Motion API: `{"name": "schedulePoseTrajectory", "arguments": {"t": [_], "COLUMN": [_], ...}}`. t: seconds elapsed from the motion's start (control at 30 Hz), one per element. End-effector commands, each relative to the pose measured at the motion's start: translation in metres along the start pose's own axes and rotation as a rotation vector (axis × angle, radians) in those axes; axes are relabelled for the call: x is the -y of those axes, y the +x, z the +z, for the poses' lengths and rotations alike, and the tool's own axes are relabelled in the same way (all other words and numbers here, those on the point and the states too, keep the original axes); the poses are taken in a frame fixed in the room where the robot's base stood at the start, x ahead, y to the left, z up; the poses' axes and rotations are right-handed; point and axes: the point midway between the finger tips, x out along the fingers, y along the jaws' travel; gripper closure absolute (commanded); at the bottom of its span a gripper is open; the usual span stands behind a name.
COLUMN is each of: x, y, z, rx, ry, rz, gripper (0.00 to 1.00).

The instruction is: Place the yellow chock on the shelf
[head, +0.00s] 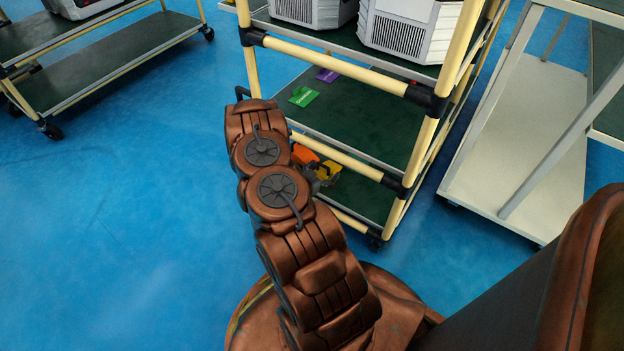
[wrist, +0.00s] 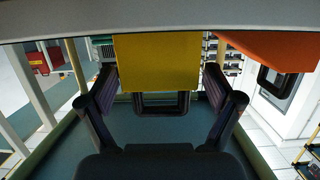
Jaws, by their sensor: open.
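The yellow chock (wrist: 156,62) fills the middle of the wrist view, with a dark loop handle (wrist: 160,110) on its near side. My gripper (wrist: 160,80) is open, with one finger on each side of the yellow chock; I cannot tell whether either finger touches it. In the head view, the yellow chock (head: 328,173) shows partly behind a cream rack tube, low in the rack. The rack's middle shelf (head: 365,125) is dark green and holds a green chock (head: 303,96) and a purple chock (head: 327,75).
An orange chock (head: 306,155) is beside the yellow one; it also shows at right in the wrist view (wrist: 270,50). Cream tubes (head: 345,158) cross the rack front. Grey-white units (head: 410,30) stand on the upper shelf. A white cart (head: 525,130) stands right; blue floor is clear left.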

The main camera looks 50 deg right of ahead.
Motion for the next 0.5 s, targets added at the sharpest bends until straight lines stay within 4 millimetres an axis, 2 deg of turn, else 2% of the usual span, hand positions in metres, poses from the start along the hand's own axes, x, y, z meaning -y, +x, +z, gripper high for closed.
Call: {"name": "schedulePoseTrajectory", "arguments": {"t": [0.5], "x": [0.002], "y": [-0.065], "z": [-0.002], "rx": [0.0], "ry": [0.0], "rz": [-0.003], "gripper": [0.09]}}
